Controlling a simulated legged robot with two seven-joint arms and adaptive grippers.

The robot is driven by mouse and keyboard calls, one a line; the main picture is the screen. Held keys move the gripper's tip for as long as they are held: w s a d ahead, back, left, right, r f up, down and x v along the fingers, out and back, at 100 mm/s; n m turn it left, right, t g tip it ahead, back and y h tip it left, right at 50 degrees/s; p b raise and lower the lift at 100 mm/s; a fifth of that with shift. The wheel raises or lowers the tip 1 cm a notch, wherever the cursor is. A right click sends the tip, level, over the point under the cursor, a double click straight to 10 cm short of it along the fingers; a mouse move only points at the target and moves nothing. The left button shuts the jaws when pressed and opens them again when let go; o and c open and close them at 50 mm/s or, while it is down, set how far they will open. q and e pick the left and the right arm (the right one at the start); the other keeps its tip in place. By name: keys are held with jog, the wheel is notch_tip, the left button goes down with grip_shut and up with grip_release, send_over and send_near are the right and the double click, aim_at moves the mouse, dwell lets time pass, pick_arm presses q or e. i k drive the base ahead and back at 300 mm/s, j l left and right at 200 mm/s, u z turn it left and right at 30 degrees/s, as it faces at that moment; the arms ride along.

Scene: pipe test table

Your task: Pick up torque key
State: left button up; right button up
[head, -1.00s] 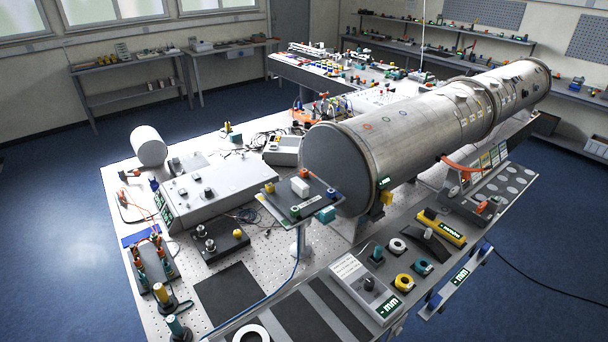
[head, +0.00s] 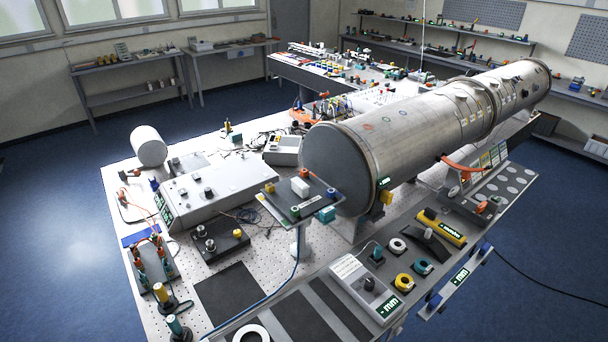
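I cannot tell for sure which item is the torque key. On the grey front shelf below the large steel pipe (head: 400,125) are several small tools. They include a yellow block with a dark label (head: 441,228), a black wedge-shaped piece (head: 426,242), a teal-topped knob (head: 377,254) and a small orange-and-dark item (head: 483,207). White (head: 397,246), yellow (head: 404,283) and teal (head: 423,267) rings lie beside them. Neither of my grippers is in the head view.
The perforated white table (head: 285,235) holds a grey control box (head: 222,187), a black box with knobs (head: 219,240), and a raised small platform (head: 303,196). A grey meter box (head: 364,289) stands at the front. Dark mats (head: 231,292) lie clear. A blue cable runs along the front.

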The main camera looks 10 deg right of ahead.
aim_at(166, 301)
jog(key=j+z, duration=0.2)
jog(key=j, duration=0.2)
jog(key=k+j+z, duration=0.1)
jog(key=j+z, duration=0.15)
jog(key=k+j+z, duration=0.2)
jog(key=j, duration=0.25)
jog(key=j+z, duration=0.25)
jog(key=k+j+z, duration=0.2)
jog(key=j, duration=0.2)
